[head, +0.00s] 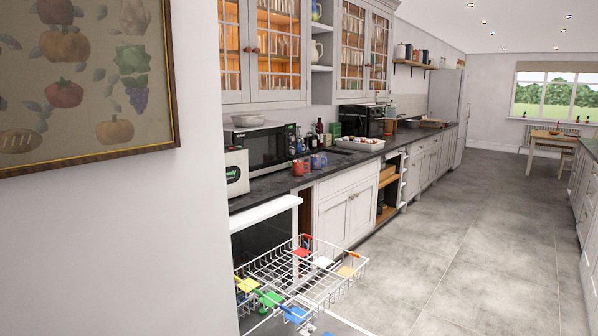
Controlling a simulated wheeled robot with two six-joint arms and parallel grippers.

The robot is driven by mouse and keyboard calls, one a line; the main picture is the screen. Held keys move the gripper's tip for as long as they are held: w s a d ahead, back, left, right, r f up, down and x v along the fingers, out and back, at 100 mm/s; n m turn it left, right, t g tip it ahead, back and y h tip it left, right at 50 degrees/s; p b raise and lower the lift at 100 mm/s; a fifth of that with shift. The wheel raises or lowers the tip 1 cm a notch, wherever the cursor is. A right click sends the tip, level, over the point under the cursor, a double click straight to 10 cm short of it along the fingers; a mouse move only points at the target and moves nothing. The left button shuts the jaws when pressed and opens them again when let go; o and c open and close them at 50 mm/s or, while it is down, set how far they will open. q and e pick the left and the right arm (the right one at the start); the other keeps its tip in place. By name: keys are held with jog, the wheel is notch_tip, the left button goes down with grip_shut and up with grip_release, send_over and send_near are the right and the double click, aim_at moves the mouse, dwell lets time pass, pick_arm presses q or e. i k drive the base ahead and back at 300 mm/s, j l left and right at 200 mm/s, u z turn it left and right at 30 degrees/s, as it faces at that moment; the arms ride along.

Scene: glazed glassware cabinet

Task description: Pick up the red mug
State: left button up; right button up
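A red mug (298,168) stands on the dark countertop (268,186), near its front edge, in front of the microwave. It is small in the head view, and I cannot tell which way its handle points. A blue mug (318,161) stands just to its right. Neither of my grippers shows in the head view.
A pulled-out white wire rack (340,277) with several coloured items juts out below the counter. A microwave (262,147), a white box (237,172) and a white tray (357,145) are on the counter. A wall with a framed picture (85,75) fills the left. The grey floor (480,230) is clear.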

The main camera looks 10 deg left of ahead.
aim_at(298, 166)
jog(key=i+l+z, duration=0.35)
jog(key=i, duration=0.2)
jog(key=i+z, duration=0.3)
jog(key=i, duration=0.25)
jog(key=i+z, duration=0.35)
jog(key=i, duration=2.2)
jog(key=i+u, duration=0.2)
jog(key=i, duration=0.3)
jog(key=i+l+u, duration=0.2)
jog(key=i, duration=0.25)
jog(key=i+l+u, duration=0.15)
jog(key=i, duration=0.35)
jog(key=i+l+u, duration=0.2)
jog(key=i, duration=0.25)
jog(key=i+j+u, duration=0.25)
jog(key=u, duration=0.15)
jog(key=i+j+u, duration=0.15)
jog(key=i+u, duration=0.5)
jog(key=u, duration=0.15)
jog(key=i+u, duration=0.4)
jog(key=i+j+u, duration=0.35)
jog(key=u, duration=1.1)
